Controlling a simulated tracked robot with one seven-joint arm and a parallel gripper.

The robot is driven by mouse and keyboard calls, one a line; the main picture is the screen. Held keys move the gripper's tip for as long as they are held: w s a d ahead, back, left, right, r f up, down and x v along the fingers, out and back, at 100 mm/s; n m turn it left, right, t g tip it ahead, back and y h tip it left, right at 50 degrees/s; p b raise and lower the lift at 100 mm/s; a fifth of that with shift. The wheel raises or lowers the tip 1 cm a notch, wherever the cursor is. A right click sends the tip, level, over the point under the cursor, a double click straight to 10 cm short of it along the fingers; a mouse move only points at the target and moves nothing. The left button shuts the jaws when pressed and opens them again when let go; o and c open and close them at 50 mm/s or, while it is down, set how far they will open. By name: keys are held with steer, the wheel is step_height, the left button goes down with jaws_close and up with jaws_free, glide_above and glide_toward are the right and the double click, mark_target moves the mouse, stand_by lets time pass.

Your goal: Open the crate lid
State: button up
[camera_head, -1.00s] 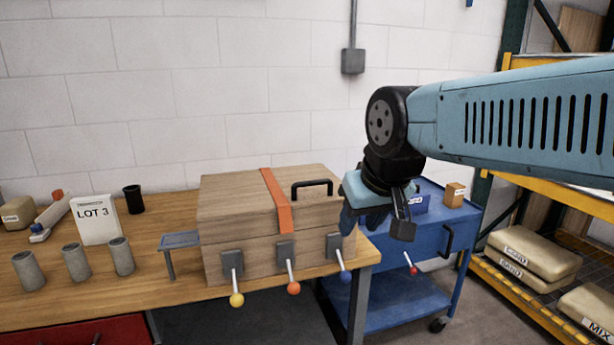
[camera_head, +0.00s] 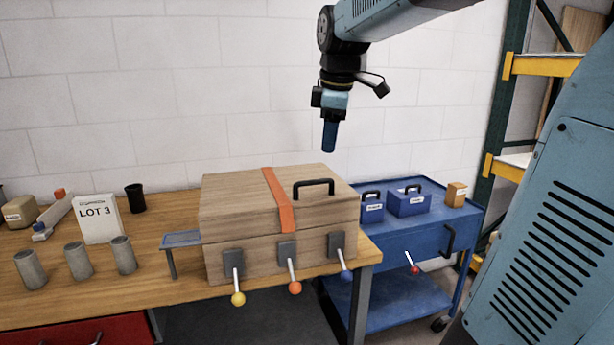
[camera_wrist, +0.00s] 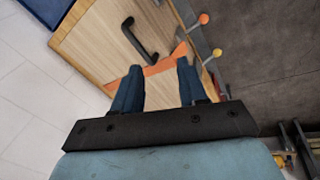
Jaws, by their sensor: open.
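The wooden crate (camera_head: 222,258) stands on the workbench with its lid (camera_head: 235,200) down. An orange strap (camera_head: 276,200) crosses the lid and a black handle (camera_head: 314,183) sits on its right part. The front has three latch levers with yellow (camera_head: 238,299), orange (camera_head: 295,288) and blue (camera_head: 346,275) knobs, all hanging down and outward. My gripper (camera_head: 329,150) points down above the back right of the lid, apart from it. In the wrist view its two blue fingers (camera_wrist: 158,75) are spread and empty, with the handle (camera_wrist: 139,39) beyond them.
A blue cart (camera_head: 400,240) with small labelled bins stands right of the bench. Grey cylinders (camera_head: 77,262), a LOT 3 card (camera_head: 98,219) and a black cup (camera_head: 134,198) stand at left. A small grey stand (camera_head: 181,239) adjoins the crate's left side.

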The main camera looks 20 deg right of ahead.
mark_target(314, 181)
steer(key=w+n, duration=0.4)
steer(key=w, duration=0.3)
steer(key=shift+g, duration=0.4)
steer(key=f, duration=0.4)
steer(key=w+f, duration=0.1)
steer(key=f, duration=0.3)
steer(key=w+f, duration=0.1)
steer(key=f, duration=0.3)
steer(key=shift+w+a+f, duration=0.1)
steer(key=shift+w+f, duration=0.05)
steer(key=shift+f, duration=0.15)
jaws_close()
